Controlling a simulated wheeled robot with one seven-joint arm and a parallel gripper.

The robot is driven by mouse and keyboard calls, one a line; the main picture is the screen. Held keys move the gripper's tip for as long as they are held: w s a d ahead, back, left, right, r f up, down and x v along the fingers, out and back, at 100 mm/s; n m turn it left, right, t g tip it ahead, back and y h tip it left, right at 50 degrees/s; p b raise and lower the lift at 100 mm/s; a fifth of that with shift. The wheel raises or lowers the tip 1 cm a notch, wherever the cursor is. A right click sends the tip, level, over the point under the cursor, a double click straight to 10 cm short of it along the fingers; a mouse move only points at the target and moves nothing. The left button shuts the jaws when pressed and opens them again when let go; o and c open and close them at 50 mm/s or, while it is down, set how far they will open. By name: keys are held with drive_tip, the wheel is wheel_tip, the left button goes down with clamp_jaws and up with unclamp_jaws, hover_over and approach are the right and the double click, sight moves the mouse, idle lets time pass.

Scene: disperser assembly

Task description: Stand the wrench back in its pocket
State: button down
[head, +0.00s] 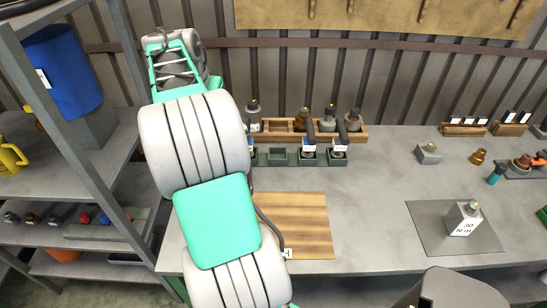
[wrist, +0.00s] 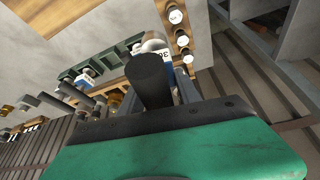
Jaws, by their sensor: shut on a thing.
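My gripper (wrist: 158,85) is shut on a wrench (wrist: 151,78) with a dark round handle and a blue-and-white head marked 30. In the head view my arm hides the gripper and most of this wrench. The dark green pocket rack (head: 278,158) stands on the bench and also shows in the wrist view (wrist: 105,56). Two other wrenches stand upright in its right pockets, one here (head: 309,147) and one at the far right (head: 340,147). A pocket left of them is empty. The held wrench is at the rack's left end; I cannot tell whether it is inside a pocket.
A wooden rack (head: 357,132) with several capped parts stands right behind the pocket rack. A striped wooden board (head: 305,225) lies in front. A grey mat (head: 425,225) with a block marked 30 N m (head: 463,220) is at right. The bench between is clear.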

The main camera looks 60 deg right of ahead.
drive_tip(key=s+d+f+m+g+b, duration=0.2)
drive_tip(key=s+d+f+m+b, duration=0.4)
drive_tip(key=s+d, duration=0.95)
wheel_tip(320, 180, down, 11)
drive_tip(key=w+m+p, duration=0.1)
drive_tip(key=p, duration=0.1)
drive_tip(key=shift+r+p, duration=0.15)
drive_tip(key=shift+p, duration=0.15)
drive_tip(key=shift+d, duration=0.1)
